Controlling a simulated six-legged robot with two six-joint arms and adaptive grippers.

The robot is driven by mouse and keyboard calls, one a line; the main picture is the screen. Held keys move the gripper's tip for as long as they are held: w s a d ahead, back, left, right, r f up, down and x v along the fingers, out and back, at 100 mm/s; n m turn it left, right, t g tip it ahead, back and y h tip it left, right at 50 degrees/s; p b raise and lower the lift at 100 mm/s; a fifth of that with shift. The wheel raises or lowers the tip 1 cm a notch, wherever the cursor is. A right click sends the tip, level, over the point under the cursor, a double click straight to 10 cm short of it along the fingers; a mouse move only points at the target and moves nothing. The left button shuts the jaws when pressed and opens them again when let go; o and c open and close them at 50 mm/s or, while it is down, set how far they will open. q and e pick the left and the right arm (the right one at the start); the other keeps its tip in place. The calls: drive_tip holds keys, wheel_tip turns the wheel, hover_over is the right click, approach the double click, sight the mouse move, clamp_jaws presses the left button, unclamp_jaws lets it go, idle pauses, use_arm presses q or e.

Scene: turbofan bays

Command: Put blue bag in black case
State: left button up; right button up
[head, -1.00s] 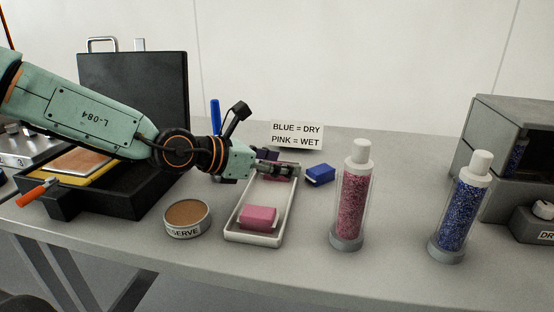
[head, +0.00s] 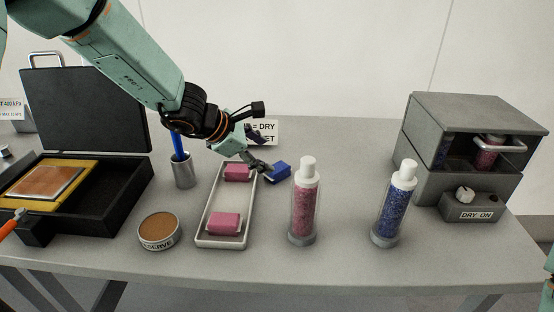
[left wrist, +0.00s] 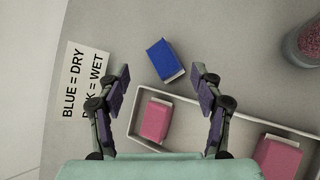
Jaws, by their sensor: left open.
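The blue bag (head: 278,172) lies on the table just right of the white tray's far end. In the left wrist view the blue bag (left wrist: 165,60) lies ahead of the fingertips, between their lines. My left gripper (head: 262,168) is open and empty, close to the blue bag on its left side; it also shows in the left wrist view (left wrist: 162,75). The black case (head: 128,172) stands open at the left, its lid upright at the back. It holds a copper-coloured plate in a yellow frame (head: 14,200). My right gripper is not in view.
The white tray (head: 222,241) holds two pink bags. A round tin (head: 159,231) and a cup with a blue tool (head: 184,172) stand left of it. Pink (head: 303,205) and blue (head: 395,207) bead bottles stand right. A grey dryer box (head: 470,110) is at far right.

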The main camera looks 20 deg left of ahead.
sight(277, 167)
use_arm(q)
drive_tip(key=d, duration=0.1)
drive_tip(key=d+g+p, duration=0.1)
drive_tip(key=w+d, duration=0.1)
drive_tip(key=shift+r+g+y+p, duration=0.25)
drive_tip(key=shift+g+y+p, duration=0.05)
drive_tip(key=shift+g, duration=0.1)
drive_tip(key=shift+w+d+r+n+g+y+p, duration=0.1)
drive_tip(key=shift+w+r+n+g+y+p, duration=0.2)
drive_tip(key=shift+w+n+g+y, duration=0.5)
drive_tip(key=shift+s+a+r+n, duration=0.15)
drive_tip(key=shift+a+n, duration=0.45)
drive_tip(key=shift+n, duration=0.5)
drive_tip(key=shift+s+a+n+y, duration=0.1)
drive_tip(key=shift+a+n+y, duration=0.2)
drive_tip(key=shift+n, duration=0.8)
drive_tip(key=shift+f+n, duration=0.2)
drive_tip(key=shift+n, duration=0.4)
drive_tip(key=x, duration=0.2)
drive_tip(key=b+x, duration=0.1)
drive_tip(key=x, duration=0.3)
drive_tip(key=shift+s+a+f+b, duration=0.15)
drive_tip(key=shift+a+f+b, duration=0.15)
drive_tip(key=shift+f, duration=0.25)
drive_tip(key=shift+d+f, duration=0.2)
drive_tip(key=shift+f, duration=0.2)
